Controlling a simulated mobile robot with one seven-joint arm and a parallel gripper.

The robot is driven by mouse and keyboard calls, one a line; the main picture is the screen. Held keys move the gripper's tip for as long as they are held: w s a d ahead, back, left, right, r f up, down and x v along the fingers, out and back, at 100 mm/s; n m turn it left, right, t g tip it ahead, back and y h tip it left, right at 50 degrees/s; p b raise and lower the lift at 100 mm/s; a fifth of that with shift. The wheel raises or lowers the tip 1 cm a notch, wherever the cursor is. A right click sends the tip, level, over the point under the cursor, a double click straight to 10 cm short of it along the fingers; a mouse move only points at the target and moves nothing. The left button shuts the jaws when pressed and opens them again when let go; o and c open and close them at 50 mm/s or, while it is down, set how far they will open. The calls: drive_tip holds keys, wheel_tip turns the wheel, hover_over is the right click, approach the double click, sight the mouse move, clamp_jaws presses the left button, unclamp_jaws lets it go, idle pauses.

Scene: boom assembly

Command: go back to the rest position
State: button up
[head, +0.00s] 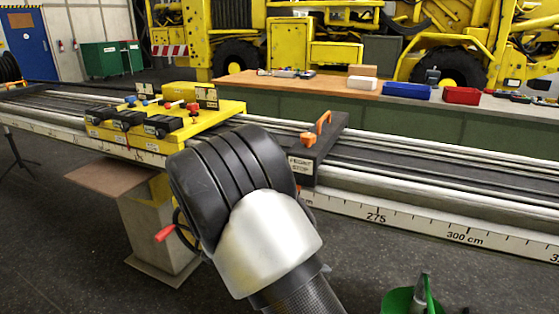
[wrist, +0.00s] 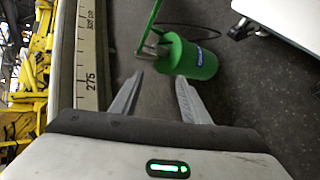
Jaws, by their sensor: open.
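My gripper (wrist: 160,97) shows in the wrist view with its two grey fingers spread apart and nothing between them. It points over the dark floor, beside the long rail with the printed scale (wrist: 88,70). In the head view my arm rises in front of the rail, and the gripper itself is hidden there. A green canister (wrist: 195,60) with a handle stands on the floor beyond the fingertips, apart from them. A green object also shows at the bottom edge of the head view (head: 398,302).
The rail (head: 430,210) runs across the head view, with a yellow carriage (head: 215,118) and a dark block with an orange lever (head: 322,150) on it. A red crank handle (head: 165,233) sticks out below. Behind stands a workbench (head: 335,86) with blue and red bins.

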drive_tip(key=s+d+r+m+t+y, duration=0.25)
drive_tip(key=s+r+y, duration=0.35)
drive_tip(key=s+r, duration=0.45)
drive_tip(key=s+d+r+m+t+y, duration=0.1)
drive_tip(key=s+d+r+m+y, duration=0.3)
drive_tip(key=s+r, duration=0.6)
wheel_tip(320, 180, up, 29)
drive_tip(key=w+n+y+p, duration=0.1)
drive_tip(key=p, duration=2.7)
drive_tip(key=shift+a+r, duration=0.2)
drive_tip(key=shift+a, duration=0.1)
